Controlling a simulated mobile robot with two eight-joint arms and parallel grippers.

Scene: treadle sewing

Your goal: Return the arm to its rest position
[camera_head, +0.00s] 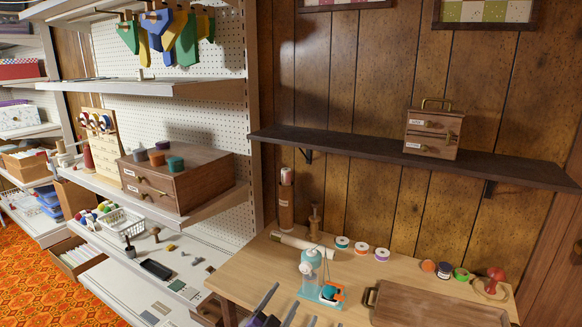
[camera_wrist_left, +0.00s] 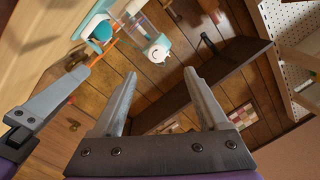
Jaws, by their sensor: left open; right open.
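My left gripper (camera_head: 283,297) shows at the bottom edge of the head view, in front of the wooden table (camera_head: 240,272). Its two grey fingers are apart with nothing between them. In the left wrist view the same gripper (camera_wrist_left: 160,76) is open and empty. My right gripper (camera_head: 326,321) is barely in the head view, just right of the left one, with only fingertips showing. One finger of the other gripper also shows at the left of the wrist view. Most of both arms is out of view.
A small teal-and-white sewing machine (camera_head: 311,262) stands on the table close beyond the grippers. A wooden tray (camera_head: 437,308) lies to its right, with several spools behind. A dark wall shelf (camera_head: 350,150) holds a small drawer box (camera_head: 433,133). Shelving with drawers (camera_head: 176,182) stands left.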

